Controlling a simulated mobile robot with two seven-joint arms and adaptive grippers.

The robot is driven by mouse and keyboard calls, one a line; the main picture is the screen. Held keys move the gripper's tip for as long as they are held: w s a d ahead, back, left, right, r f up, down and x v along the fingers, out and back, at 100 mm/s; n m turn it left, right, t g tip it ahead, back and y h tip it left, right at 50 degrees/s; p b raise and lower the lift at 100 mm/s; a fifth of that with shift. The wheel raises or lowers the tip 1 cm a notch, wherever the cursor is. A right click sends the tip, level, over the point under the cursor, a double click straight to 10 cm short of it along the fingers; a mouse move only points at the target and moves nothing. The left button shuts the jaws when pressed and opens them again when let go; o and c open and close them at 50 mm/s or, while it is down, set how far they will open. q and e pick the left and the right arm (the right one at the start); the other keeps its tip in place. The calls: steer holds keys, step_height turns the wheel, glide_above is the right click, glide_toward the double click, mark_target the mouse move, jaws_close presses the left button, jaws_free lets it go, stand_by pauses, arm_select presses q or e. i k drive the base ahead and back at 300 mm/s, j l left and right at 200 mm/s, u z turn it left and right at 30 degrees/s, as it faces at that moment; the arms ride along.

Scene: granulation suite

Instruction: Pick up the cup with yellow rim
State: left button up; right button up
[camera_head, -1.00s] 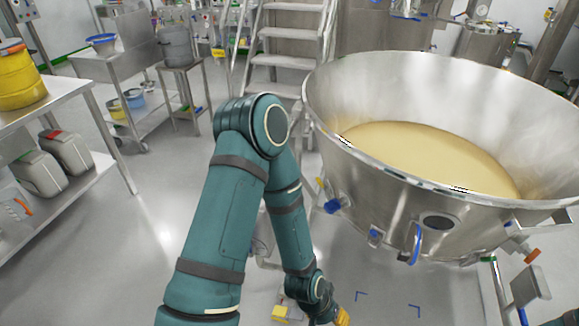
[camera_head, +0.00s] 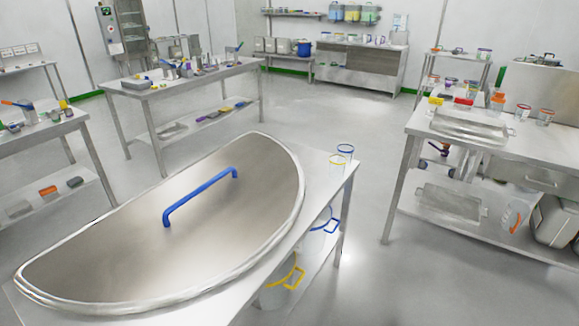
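I cannot tell whether the two touch. Neither of my grippers shows in the head view.
A large half-round steel lid (camera_head: 130,235) with a blue handle (camera_head: 197,197) covers most of the same table. Containers with yellow (camera_head: 287,278) and blue handles (camera_head: 323,222) sit on its lower shelf. A crowded table (camera_head: 400,127) stands right; floor between is clear.

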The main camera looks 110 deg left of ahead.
mark_target(337, 168)
steer(key=u, duration=3.4)
steer(key=i+l, duration=2.5)
steer(key=i+j+u, duration=0.05)
steer(key=j, duration=0.05)
